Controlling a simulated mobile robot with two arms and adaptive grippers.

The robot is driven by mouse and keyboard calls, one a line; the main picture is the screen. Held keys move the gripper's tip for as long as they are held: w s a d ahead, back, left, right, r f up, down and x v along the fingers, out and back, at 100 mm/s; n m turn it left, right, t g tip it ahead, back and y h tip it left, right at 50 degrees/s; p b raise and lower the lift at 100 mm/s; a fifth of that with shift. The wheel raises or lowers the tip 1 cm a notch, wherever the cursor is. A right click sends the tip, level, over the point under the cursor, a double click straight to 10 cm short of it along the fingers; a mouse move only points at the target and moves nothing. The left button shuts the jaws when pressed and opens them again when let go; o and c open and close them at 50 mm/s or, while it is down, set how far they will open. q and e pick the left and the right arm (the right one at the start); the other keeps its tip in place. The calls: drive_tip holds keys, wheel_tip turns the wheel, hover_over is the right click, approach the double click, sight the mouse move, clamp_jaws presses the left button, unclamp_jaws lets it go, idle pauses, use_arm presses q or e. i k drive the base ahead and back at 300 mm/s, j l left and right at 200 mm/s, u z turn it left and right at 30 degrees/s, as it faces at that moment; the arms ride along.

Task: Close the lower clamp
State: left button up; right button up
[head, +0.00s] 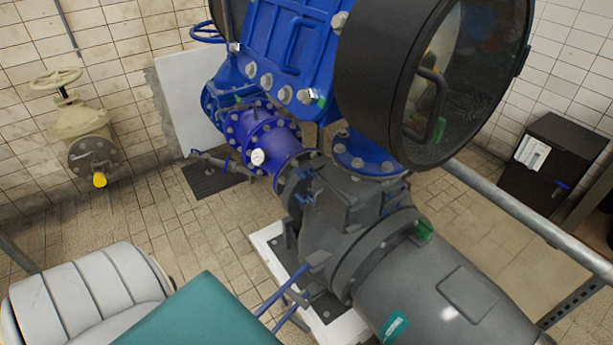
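A large black round housing with a dark glass face (470,80) is at the upper right, next to a blue machine body (295,45). A dark handle (430,105) shows at the glass. A small dark fitting (523,60) sits on its right rim. Small green parts show at the blue body's lower edge (319,99) and on the grey motor's flange (424,229). I cannot tell which part is the lower clamp, or whether it is open or shut. Neither of my grippers is in view.
A grey motor (465,290) fills the lower right. A metal rail (530,217) runs at the right, before a black box (550,165). A cream valve (85,135) is on the left wall. Blue levers (293,292) stick out low. Tiled floor is free at left centre.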

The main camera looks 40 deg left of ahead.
sight(289, 315)
drive_tip(key=k+j+z, duration=0.2)
drive_tip(key=j, duration=0.3)
drive_tip(key=k+j+z, duration=0.2)
drive_tip(key=j, duration=0.35)
drive_tip(key=k+j+z, duration=0.2)
drive_tip(key=j, duration=0.25)
drive_tip(key=k+j+z, duration=0.2)
drive_tip(key=j, duration=0.3)
drive_tip(key=k+j+z, duration=0.2)
drive_tip(key=j, duration=0.2)
